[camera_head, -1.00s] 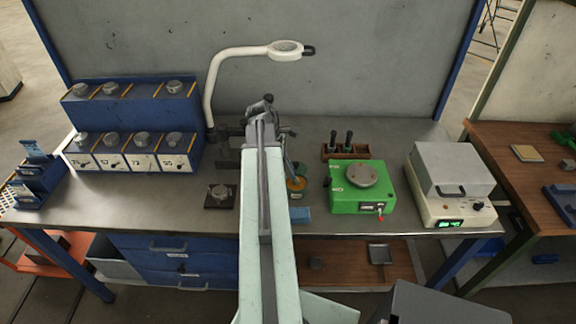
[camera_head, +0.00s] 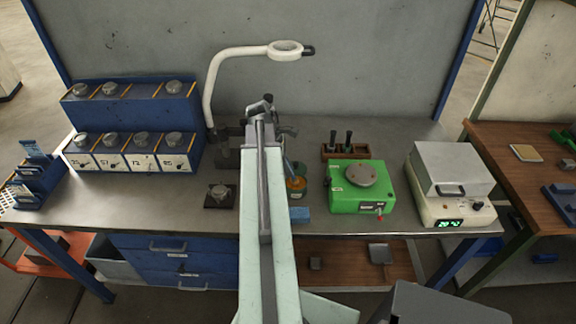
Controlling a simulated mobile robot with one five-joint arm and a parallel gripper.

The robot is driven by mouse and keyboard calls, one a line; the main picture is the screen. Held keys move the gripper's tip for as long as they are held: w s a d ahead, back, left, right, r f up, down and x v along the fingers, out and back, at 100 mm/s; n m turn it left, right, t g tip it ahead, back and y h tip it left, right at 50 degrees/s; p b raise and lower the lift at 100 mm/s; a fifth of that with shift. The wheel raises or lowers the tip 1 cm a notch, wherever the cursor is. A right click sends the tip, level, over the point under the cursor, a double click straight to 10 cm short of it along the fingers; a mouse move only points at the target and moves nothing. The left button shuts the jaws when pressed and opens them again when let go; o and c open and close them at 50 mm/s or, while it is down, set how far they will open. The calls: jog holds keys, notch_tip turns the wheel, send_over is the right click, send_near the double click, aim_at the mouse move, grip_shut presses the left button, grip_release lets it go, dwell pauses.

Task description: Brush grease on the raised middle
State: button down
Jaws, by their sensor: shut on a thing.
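My gripper (camera_head: 284,132) is at the far end of my arm, partly hidden behind it. It is shut on a thin brush (camera_head: 288,160) with a bluish handle, which slants down to a small pot with an orange band (camera_head: 297,186). I cannot tell whether the bristles are inside the pot. A dark square plate with a raised round metal middle (camera_head: 220,194) lies on the bench left of my arm. A green box (camera_head: 344,202) with a round grey disc on top (camera_head: 361,175) stands to the right of the pot.
A white magnifier lamp (camera_head: 212,88) arches behind my arm. A blue rack with several metal knobs (camera_head: 138,97) stands at left. A blue block (camera_head: 299,214) lies before the pot. A wooden holder (camera_head: 346,152) and a white instrument (camera_head: 452,185) stand at right. The bench (camera_head: 255,213) has clear patches.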

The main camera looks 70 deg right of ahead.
jog(key=shift+r+p, duration=3.55)
jog(key=shift+p, duration=0.05)
jog(key=shift+f, duration=0.1)
